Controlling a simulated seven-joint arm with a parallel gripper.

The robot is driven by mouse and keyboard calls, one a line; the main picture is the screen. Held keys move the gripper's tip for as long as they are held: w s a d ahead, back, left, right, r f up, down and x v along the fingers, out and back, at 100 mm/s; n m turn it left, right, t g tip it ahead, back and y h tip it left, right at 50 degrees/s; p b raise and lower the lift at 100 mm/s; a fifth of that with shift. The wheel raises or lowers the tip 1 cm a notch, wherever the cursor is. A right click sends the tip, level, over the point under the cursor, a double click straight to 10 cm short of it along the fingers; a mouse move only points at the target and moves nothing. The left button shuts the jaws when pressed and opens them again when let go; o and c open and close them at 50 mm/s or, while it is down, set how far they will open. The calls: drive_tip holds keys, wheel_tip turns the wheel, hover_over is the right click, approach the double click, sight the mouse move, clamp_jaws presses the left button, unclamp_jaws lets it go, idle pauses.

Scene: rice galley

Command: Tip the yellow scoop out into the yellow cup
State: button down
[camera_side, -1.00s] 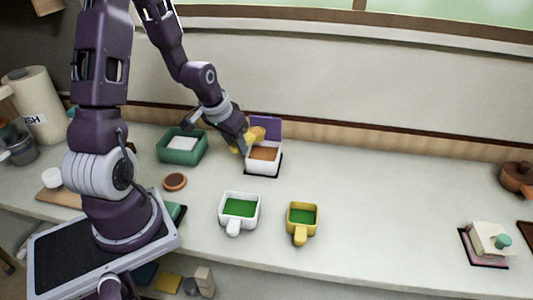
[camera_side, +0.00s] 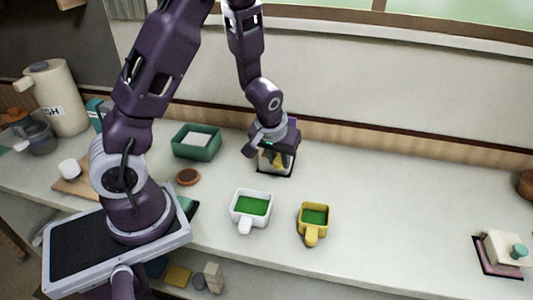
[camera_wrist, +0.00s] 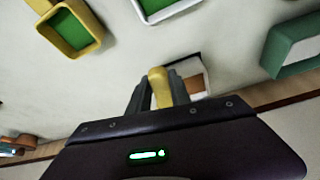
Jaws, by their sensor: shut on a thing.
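My gripper (camera_side: 280,155) is shut on the yellow scoop (camera_side: 280,162), over the white box at the back of the counter. In the wrist view, the rounded yellow handle of the scoop (camera_wrist: 158,85) stands between my fingers (camera_wrist: 157,98). The scoop's bowl and its contents are hidden. The yellow cup (camera_side: 325,224), with green inside and a handle facing front, stands in front and to the right of my gripper. It also shows in the wrist view (camera_wrist: 95,28) at the top left.
The white box (camera_side: 262,169) is largely covered by my gripper; brown contents show in the wrist view. A white cup (camera_side: 235,213) with green inside stands left of the yellow cup. A green box (camera_side: 193,153) and a round brown dish (camera_side: 188,177) are farther left. The counter's right side has free room.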

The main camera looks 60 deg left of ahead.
drive_tip(key=d+r+n+g+y, duration=0.1)
drive_tip(key=d+n, duration=0.7)
drive_tip(key=d, duration=1.8)
drive_tip(key=shift+s+d+r+n+g+y, duration=0.2)
drive_tip(key=shift+s+r+n+g+y, duration=0.15)
drive_tip(key=shift+g, duration=0.45)
drive_tip(key=w+a+r+g+h, duration=0.1)
drive_tip(key=a+r+h, duration=0.3)
drive_tip(key=h, duration=0.4)
drive_tip(key=shift+a+g, duration=0.4)
drive_tip(key=shift+a, duration=0.4)
drive_tip(key=shift+w+a+r+h, duration=0.15)
drive_tip(key=shift+a+r+h, duration=0.1)
drive_tip(key=shift+a+h, duration=0.25)
drive_tip(key=shift+w+a+r+h, duration=0.1)
drive_tip(key=shift+a+r+h, duration=0.1)
drive_tip(key=shift+a+h, duration=0.3)
